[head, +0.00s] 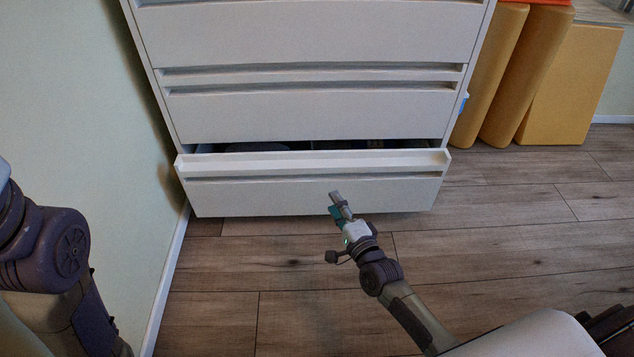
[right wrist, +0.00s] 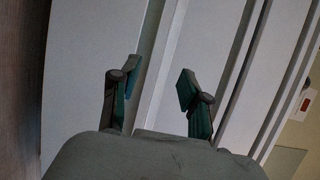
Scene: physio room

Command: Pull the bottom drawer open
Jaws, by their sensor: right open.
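The white bottom drawer (head: 270,197) of the white cabinet (head: 300,40) stands partly out, with a dark gap above its front where some contents show dimly. My right gripper (head: 336,203) is in front of the drawer's face, near its middle. In the right wrist view the right gripper (right wrist: 160,85) is open, with its two fingers apart and the drawer front's pale ledge (right wrist: 160,70) seen between and beyond them. Nothing is held between the fingers. Whether a finger touches the drawer is not clear. My left arm shows at the left edge, but its gripper is out of view.
The drawers above are shut. Several yellow cushions (head: 555,85) stand on the floor to the right of the cabinet. A pale wall (head: 80,110) runs close along the left side. The wooden floor (head: 510,240) in front and to the right is clear.

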